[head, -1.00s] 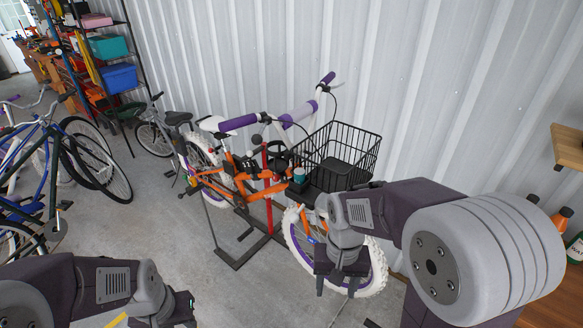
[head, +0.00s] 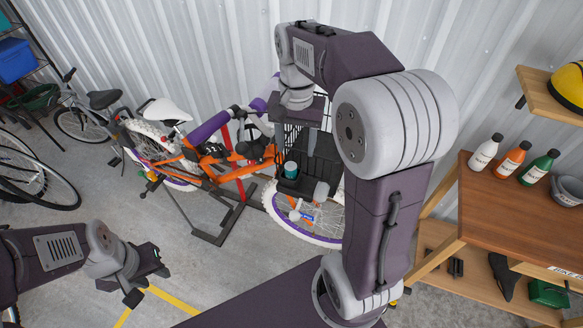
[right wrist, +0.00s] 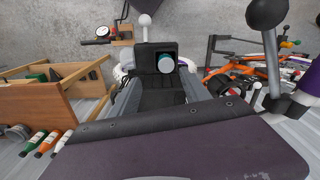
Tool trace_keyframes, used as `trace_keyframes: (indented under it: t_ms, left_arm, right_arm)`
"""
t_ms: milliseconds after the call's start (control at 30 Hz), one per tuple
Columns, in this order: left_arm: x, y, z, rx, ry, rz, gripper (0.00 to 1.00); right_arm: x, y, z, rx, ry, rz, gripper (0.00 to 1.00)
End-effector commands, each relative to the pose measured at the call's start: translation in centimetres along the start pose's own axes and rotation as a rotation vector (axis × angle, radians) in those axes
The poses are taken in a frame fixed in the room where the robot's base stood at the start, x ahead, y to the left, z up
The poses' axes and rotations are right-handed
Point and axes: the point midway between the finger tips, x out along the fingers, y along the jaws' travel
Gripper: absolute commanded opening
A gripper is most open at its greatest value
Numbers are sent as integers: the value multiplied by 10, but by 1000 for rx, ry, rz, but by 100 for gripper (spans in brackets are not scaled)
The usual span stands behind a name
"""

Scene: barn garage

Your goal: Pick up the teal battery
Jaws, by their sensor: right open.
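The teal battery (head: 291,169) is a small cylinder with a pale end. It rests on a dark block at the front of the orange and purple bike, beside the wire basket. In the right wrist view its round teal face (right wrist: 166,63) shows near the centre, against the black block. My right gripper (head: 300,128) is above the battery, apart from it, pointing down and open. It hides part of the basket. My left gripper (head: 148,284) is low at the left, away from the bike, with its fingers apart and empty.
The bike (head: 200,168) stands on a dark floor stand. A wooden workbench (head: 510,215) with several bottles is at the right, under a shelf with a yellow helmet (head: 568,85). Other bikes are at the left. Open concrete floor lies between my left gripper and the bike.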

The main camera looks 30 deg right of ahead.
Motion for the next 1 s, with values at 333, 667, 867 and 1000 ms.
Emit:
trace_keyframes:
  t_ms: [333,667,867,1000]
  left_arm:
    - [-5,0,-1,0,1,0,36]
    - [-15,0,-2,0,1,0,36]
    - [-14,0,-2,0,1,0,36]
    - [-14,0,-2,0,1,0,36]
  right_arm:
    - [33,0,2,-1,-3,1,55]
    - [82,-1,7,-1,-3,1,55]
    - [83,-2,7,-1,-2,0,55]
    - [83,-2,7,-1,-2,0,19]
